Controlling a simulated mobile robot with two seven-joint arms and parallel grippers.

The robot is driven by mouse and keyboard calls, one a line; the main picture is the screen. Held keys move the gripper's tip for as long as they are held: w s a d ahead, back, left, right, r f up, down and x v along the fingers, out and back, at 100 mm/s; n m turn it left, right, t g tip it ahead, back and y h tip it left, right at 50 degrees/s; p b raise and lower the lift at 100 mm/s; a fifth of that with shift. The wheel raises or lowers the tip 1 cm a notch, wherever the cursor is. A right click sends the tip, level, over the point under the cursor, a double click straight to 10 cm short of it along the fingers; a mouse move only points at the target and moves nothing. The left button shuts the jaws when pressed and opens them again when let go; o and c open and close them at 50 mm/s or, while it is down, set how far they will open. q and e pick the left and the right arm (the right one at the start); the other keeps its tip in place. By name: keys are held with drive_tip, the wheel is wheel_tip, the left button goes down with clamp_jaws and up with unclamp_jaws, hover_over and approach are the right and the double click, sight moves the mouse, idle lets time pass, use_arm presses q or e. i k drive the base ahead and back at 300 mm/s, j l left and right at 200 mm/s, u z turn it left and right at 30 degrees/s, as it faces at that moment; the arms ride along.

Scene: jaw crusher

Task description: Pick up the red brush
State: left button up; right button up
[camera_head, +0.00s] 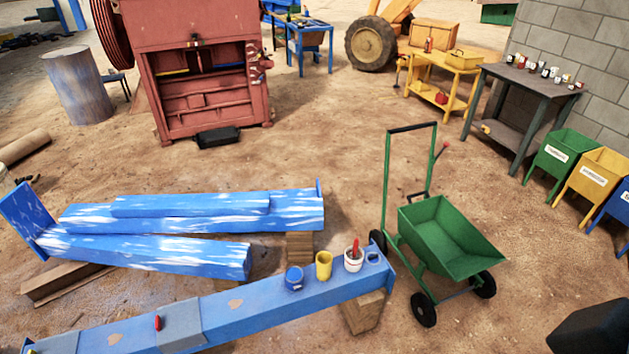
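A small red thing (157,323) lies on the blue beam (245,312) near the left front, beside a grey sheet-like patch; it is too small to tell if it is a brush. Another red handle (355,246) stands upright in a white pot (354,262) near the beam's right end, and its lower end is hidden in the pot. Neither gripper can be made out, and nothing is seen touching these things.
A blue can (294,278) and a yellow cup (323,266) stand beside the white pot. A green wheelbarrow (445,238) is right of the beam. Blue girders (165,250) lie behind it. A dark, unclear shape (592,328) fills the bottom right corner. Open dirt lies between.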

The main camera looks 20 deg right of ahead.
sight(355, 257)
drive_tip(key=z, duration=0.9)
